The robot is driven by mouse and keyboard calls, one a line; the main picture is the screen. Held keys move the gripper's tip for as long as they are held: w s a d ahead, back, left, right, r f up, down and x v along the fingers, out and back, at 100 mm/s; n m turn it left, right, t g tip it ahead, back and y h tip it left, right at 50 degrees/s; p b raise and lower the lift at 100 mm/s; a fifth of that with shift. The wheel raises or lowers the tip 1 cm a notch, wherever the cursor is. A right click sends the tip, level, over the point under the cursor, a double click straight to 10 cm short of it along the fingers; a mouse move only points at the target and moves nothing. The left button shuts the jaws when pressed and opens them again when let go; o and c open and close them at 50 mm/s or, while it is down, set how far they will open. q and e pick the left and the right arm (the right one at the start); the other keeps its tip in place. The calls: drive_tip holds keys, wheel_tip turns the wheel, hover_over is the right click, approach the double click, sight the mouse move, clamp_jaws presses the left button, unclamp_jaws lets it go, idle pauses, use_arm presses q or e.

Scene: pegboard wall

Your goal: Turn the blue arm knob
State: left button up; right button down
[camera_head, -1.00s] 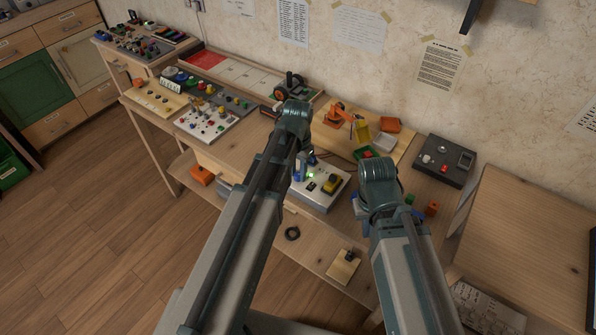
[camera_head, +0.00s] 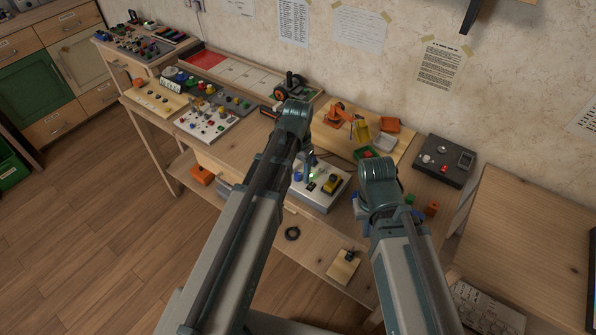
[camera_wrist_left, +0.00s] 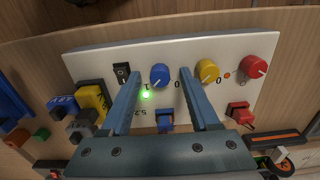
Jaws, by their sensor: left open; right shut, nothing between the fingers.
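The blue knob (camera_wrist_left: 160,75) is on a white control panel (camera_wrist_left: 100,58), beside a black rocker switch (camera_wrist_left: 122,72) and a green light (camera_wrist_left: 145,95). My left gripper (camera_wrist_left: 160,76) is open, with one finger on each side of the blue knob in the left wrist view. I cannot tell whether the fingers touch it. In the head view my left gripper (camera_head: 308,163) hangs over the panel box (camera_head: 322,200), partly hiding it. My right gripper (camera_head: 357,206) is shut and empty right of the box, mostly hidden by its own arm.
A yellow knob (camera_wrist_left: 207,71) and a red knob (camera_wrist_left: 253,67) sit right of the blue one. A red switch (camera_wrist_left: 239,113) is below them. Behind the box, a small orange arm model (camera_head: 338,113) stands on a board. A dark device (camera_head: 444,160) lies at the right.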

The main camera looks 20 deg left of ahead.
sight(298, 175)
use_arm(q)
wheel_tip(298, 175, up, 14)
drive_tip(key=p, duration=1.3)
drive_tip(key=shift+p, duration=0.35)
drive_tip(key=shift+f, duration=0.15)
drive_tip(key=shift+s+d, duration=0.1)
drive_tip(key=s+d+y, duration=0.1)
drive_tip(key=s+d, duration=0.9)
drive_tip(key=s, duration=0.4)
drive_tip(key=shift+d, duration=0.15)
idle(1.9)
